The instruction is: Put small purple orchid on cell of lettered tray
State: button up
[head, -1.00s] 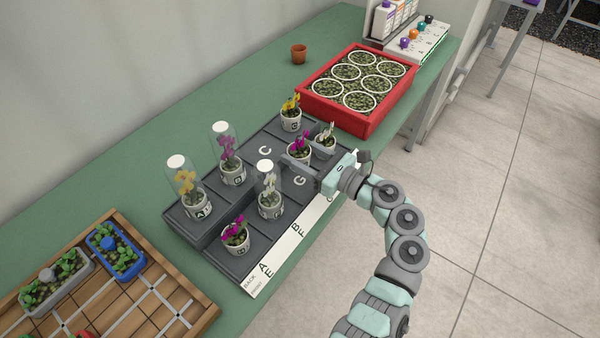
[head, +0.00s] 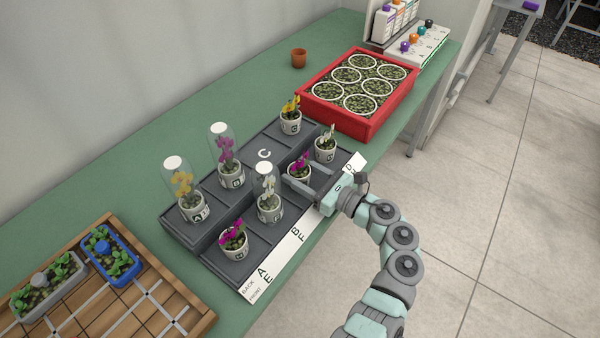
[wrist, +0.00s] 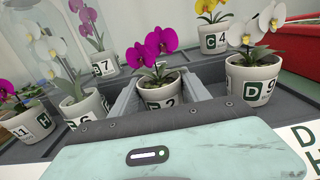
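The small purple orchid (head: 300,172) is in a white pot low over the front row of the dark lettered tray (head: 258,252), in the cell left of the white D 9 orchid. The cell's letter is hidden. My gripper (head: 302,178) has a finger on each side of this pot, close against it, and looks shut on it. In the wrist view the pot (wrist: 162,95) stands upright between the grey fingers, its label partly covered. I cannot tell whether its base touches the cell floor.
A white potted orchid (head: 325,150) stands right beside my gripper, and a yellow one (head: 290,123) behind. A covered white orchid (head: 269,207) is close on the left, with another purple orchid (head: 234,243) beyond. Two covered orchids stand in the back row.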

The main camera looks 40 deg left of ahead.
jog(key=o, duration=0.4)
jog(key=shift+r, duration=0.1)
